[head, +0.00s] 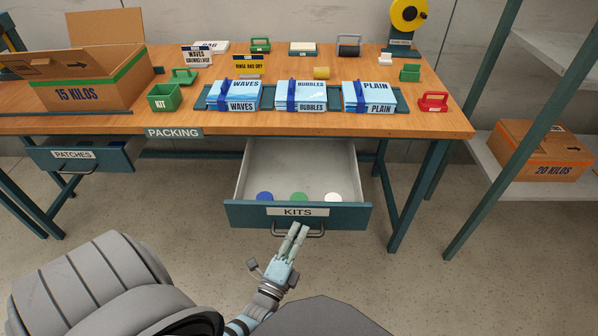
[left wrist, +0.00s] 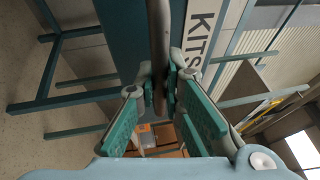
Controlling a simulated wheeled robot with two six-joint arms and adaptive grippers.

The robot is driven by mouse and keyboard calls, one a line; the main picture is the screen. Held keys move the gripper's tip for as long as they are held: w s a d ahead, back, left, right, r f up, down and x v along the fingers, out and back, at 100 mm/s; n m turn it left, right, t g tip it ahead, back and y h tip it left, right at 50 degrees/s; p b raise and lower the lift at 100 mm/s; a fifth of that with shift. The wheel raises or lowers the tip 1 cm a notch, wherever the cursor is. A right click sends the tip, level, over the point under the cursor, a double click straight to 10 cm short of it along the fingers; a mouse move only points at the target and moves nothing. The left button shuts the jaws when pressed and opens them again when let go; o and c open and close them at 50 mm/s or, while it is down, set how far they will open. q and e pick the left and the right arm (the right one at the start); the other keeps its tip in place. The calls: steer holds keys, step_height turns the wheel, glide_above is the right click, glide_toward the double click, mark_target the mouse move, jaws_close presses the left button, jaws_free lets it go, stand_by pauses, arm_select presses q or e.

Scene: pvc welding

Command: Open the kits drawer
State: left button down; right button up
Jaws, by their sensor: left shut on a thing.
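The kits drawer (head: 297,216) is pulled out from under the packing table, with its "KITS" label on the teal front. Inside it lie a blue, a green and a white round piece near the front. My left gripper (head: 298,232) is at the drawer's front, shut on the metal bar handle (head: 315,234). In the left wrist view, the handle (left wrist: 159,40) runs between the two green finger pads of the gripper (left wrist: 162,90), with the KITS label (left wrist: 203,30) beside it. My right gripper is not in view.
The table (head: 300,124) holds blue film packs, green kit boxes and a "15 KILOS" carton (head: 78,90). The patches drawer (head: 84,154) at left is partly out. Table legs stand at both sides. A shelf with a "20 KILOS" carton (head: 540,152) is at right. The floor before the drawer is open.

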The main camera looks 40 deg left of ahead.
arm_select(q)
steer(key=shift+s+d, duration=0.2)
steer(key=shift+s, duration=0.1)
steer(key=c, duration=1.7)
jaws_free()
steer(key=v, duration=1.2)
steer(key=shift+w+f, duration=0.1)
